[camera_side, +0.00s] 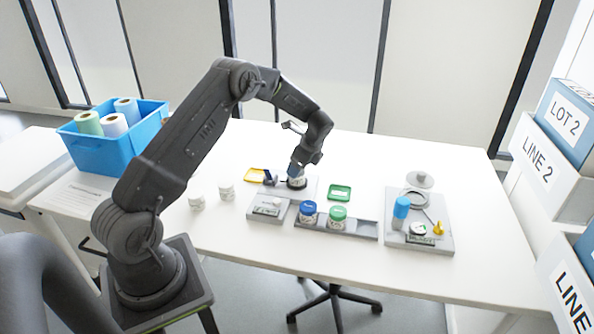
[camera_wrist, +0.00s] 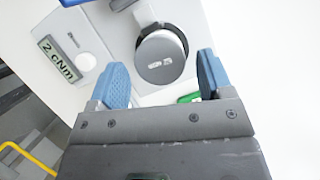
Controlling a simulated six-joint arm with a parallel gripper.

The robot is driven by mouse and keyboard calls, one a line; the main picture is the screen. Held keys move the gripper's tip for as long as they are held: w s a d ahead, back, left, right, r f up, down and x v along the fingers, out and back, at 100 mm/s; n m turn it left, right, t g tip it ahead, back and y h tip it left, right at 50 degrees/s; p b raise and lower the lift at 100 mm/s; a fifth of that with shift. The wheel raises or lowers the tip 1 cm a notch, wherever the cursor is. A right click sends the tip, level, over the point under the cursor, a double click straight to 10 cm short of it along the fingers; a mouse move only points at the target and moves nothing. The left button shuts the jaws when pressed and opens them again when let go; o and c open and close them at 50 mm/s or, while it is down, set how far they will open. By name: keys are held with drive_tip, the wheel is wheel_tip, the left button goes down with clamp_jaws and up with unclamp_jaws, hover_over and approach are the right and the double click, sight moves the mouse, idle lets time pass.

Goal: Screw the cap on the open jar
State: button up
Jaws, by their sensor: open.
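In the wrist view, a round silver-grey lid-like disc (camera_wrist: 160,58) with small markings sits inside a dark round holder (camera_wrist: 181,36). I cannot tell whether it is the cap on the jar. My gripper (camera_wrist: 161,72) is open, its blue fingertips apart on either side of the disc, with no visible contact. In the side view, my gripper (camera_side: 298,170) points down, close over a white jar (camera_side: 297,182) in the holder. The jar's top is hidden by the gripper.
A grey unit (camera_side: 266,213) has a display reading "2 cNm" in the wrist view (camera_wrist: 61,59). A rack (camera_side: 363,230) holds blue-lidded (camera_side: 308,212) and green-lidded (camera_side: 338,217) jars. Yellow (camera_side: 256,175) and green (camera_side: 340,193) trays lie nearby.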

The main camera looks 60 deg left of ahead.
drive_tip(key=n+g, duration=0.1)
drive_tip(key=n, duration=0.2)
drive_tip(key=n+h, duration=0.1)
drive_tip(key=n, duration=0.1)
drive_tip(key=shift+w+a+n+g, duration=0.15)
drive_tip(key=shift+a+n+g, duration=0.05)
drive_tip(key=shift+n+g, duration=0.2)
drive_tip(key=shift+a+n+h, duration=0.15)
drive_tip(key=shift+n+h, duration=0.35)
drive_tip(key=shift+n, duration=0.4)
drive_tip(key=n, duration=0.2)
drive_tip(key=n+h, duration=0.1)
drive_tip(key=n, duration=0.1)
drive_tip(key=shift+w+g+h, duration=0.1)
drive_tip(key=shift+g+h, duration=0.2)
drive_tip(key=shift+g, duration=0.1)
